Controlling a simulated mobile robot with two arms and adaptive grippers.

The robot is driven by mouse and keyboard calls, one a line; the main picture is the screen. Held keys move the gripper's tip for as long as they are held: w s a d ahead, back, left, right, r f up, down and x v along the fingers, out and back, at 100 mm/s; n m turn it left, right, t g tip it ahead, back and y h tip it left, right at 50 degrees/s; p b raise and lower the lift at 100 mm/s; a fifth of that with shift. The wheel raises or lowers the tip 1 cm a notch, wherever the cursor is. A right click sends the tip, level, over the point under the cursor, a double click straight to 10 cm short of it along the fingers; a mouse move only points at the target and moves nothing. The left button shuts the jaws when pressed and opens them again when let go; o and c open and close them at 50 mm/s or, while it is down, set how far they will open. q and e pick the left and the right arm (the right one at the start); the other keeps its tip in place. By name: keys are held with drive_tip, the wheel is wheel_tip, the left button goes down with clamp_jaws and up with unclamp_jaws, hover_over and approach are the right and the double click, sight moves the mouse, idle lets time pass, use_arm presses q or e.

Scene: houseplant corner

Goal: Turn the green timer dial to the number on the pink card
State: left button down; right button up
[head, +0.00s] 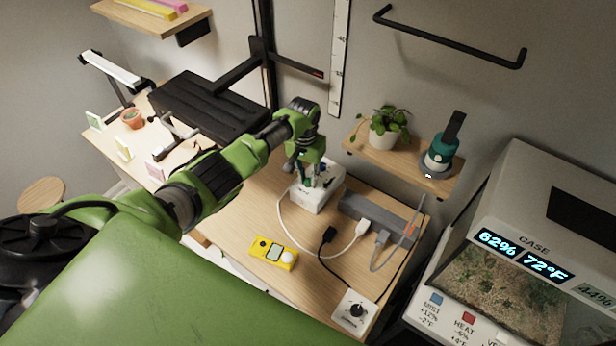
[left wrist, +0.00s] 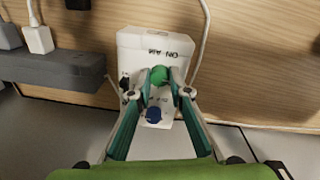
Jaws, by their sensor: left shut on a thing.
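The white timer box (head: 318,201) stands on the wooden table in the head view. The left wrist view shows its white face (left wrist: 158,45) with dark lettering, the green dial (left wrist: 159,76) and a blue knob (left wrist: 153,115). My left gripper (head: 310,181) reaches down onto the box. In the left wrist view its two fingertips (left wrist: 160,84) are closed on the sides of the green dial. The dial's setting cannot be read. The pink card (head: 155,170) stands at the table's left side; its number is too small to read. My right gripper is out of view.
A grey power strip (head: 365,212) with plugs and cables lies right of the box. A yellow device (head: 273,252) and a white box with a black knob (head: 355,311) lie nearer the front. A yellow card (head: 123,149) and green card (head: 95,120) stand left.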

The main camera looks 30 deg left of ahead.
sight(306, 180)
use_arm(q)
drive_tip(key=shift+w+r, duration=0.1)
drive_tip(key=c, duration=1.9)
unclamp_jaws()
drive_tip(key=r, duration=1.2)
drive_tip(key=shift+a, duration=0.3)
